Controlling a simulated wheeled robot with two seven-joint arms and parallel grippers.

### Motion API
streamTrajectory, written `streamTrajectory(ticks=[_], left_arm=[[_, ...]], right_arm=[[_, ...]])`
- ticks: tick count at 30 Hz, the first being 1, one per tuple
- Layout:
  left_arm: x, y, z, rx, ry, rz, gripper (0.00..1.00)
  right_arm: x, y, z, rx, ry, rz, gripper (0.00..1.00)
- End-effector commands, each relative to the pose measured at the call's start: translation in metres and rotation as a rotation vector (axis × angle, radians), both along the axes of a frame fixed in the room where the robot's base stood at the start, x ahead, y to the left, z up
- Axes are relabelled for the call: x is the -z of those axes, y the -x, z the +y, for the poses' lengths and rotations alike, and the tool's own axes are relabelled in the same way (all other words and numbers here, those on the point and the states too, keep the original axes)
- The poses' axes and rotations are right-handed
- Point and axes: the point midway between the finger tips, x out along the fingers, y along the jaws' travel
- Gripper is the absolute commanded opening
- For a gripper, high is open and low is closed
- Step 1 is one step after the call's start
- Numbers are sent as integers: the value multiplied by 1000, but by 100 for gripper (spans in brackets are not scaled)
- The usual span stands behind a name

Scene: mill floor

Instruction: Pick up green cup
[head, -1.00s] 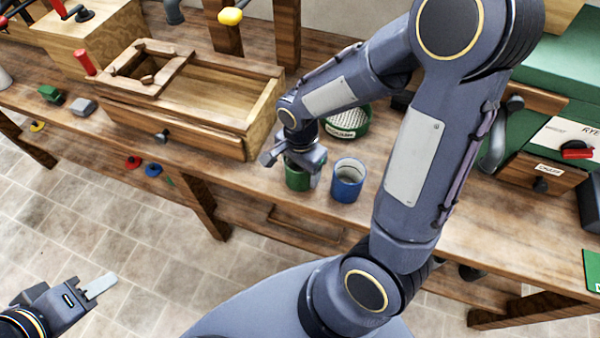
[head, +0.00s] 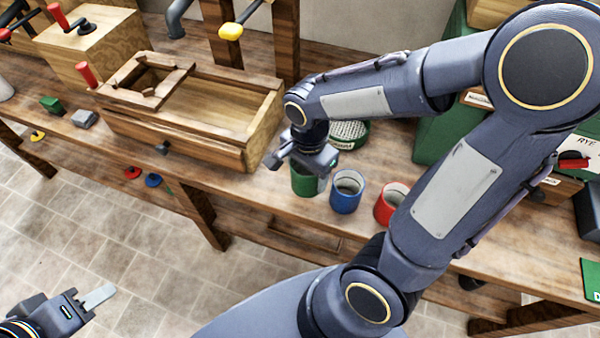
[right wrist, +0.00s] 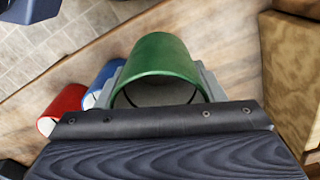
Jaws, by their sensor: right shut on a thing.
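The green cup (head: 303,184) is at the front part of the bench, left of the blue cup (head: 346,192). My right gripper (head: 308,162) reaches down over it and is shut on it. In the right wrist view the green cup (right wrist: 158,62) sits between the two grey fingers (right wrist: 160,85), one at each side, its open rim towards the camera. I cannot tell whether its base touches the bench. My left gripper (head: 98,296) is at the lower left over the floor, away from the bench. Only one pale finger shows clearly.
A red cup (head: 390,204) stands right of the blue cup, partly behind my right arm. A wooden box (head: 185,115) is left of the green cup. A green round container (head: 350,132) is behind the cups. Small coloured pieces lie at the bench's left.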

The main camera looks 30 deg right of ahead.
Motion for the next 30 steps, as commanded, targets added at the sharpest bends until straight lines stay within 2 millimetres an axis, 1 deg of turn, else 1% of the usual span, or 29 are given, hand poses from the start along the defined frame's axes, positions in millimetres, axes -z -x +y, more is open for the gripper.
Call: streamTrajectory(ticks=[1,4,9,15,21,30], left_arm=[[-3,0,0,0,0,0,36],[-6,0,0,0,0,0,36],[-6,0,0,0,0,0,36],[-9,0,0,0,0,0,36],[-10,0,0,0,0,0,36],[-10,0,0,0,0,0,36]], right_arm=[[-15,9,-1,-1,-4,-10,34],[-33,25,-3,0,-2,-9,34],[-44,58,-8,2,-1,-6,34],[-58,90,-12,2,0,-4,34],[-65,107,-15,0,0,-2,34],[-66,111,-15,0,1,0,34]])
